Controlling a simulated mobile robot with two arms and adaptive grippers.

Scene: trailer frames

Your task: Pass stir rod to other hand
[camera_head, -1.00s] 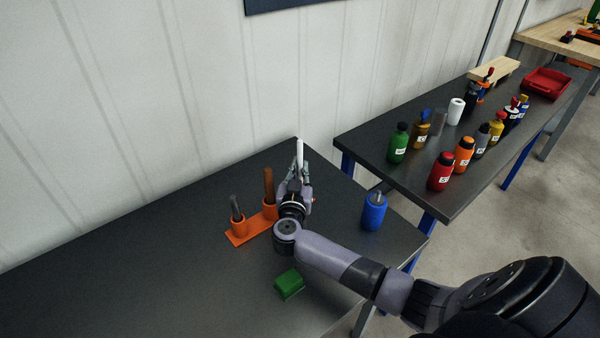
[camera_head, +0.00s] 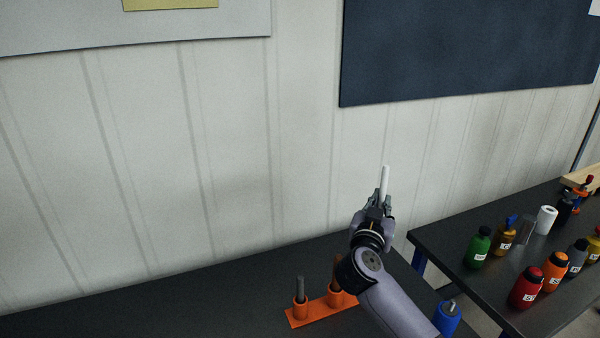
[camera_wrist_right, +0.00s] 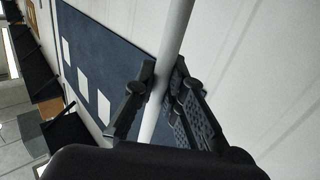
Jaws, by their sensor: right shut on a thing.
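The stir rod (camera_head: 385,181) is a thin white rod, standing nearly upright in my right gripper (camera_head: 381,201) in the head view. The gripper is shut on it and holds it above the dark table, in front of the pale wall. In the right wrist view the white rod (camera_wrist_right: 173,50) runs between the two black fingers of the right gripper (camera_wrist_right: 160,92), with part of it showing above and below them. My left gripper is in neither view.
An orange holder (camera_head: 322,311) with a grey-topped piece and a brown piece stands on the dark table (camera_head: 225,312). A blue bottle (camera_head: 447,318) stands to its right. Several bottles, including a green one (camera_head: 478,247), stand on the right table. A dark board (camera_head: 460,50) hangs on the wall.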

